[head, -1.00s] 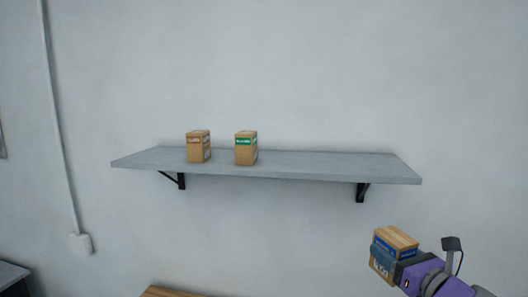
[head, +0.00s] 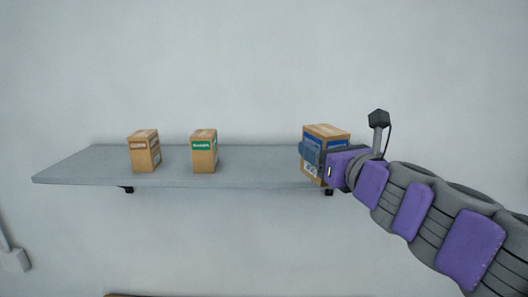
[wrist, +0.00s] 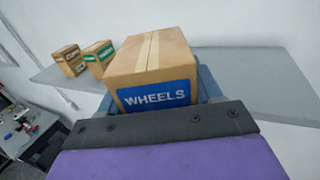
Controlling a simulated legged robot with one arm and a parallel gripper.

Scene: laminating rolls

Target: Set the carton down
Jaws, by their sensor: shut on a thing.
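A brown carton (head: 326,133) with a blue label is in my gripper (head: 311,154), at the right part of the grey wall shelf (head: 250,174) in the head view. In the wrist view the carton (wrist: 150,55) is close up, and its blue label reads "WHEELS". My gripper (wrist: 205,85) is shut on it, with blue-grey fingers at its sides. The carton looks upright. It appears at the shelf's height, in front of or over its right part; I cannot tell whether its underside touches the shelf.
Two smaller brown cartons stand on the shelf to the left, one with a brown-red label (head: 144,155) and one with a green label (head: 204,155). The shelf between the green-labelled carton and the held one is clear. A cluttered surface (wrist: 25,125) shows lower left in the wrist view.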

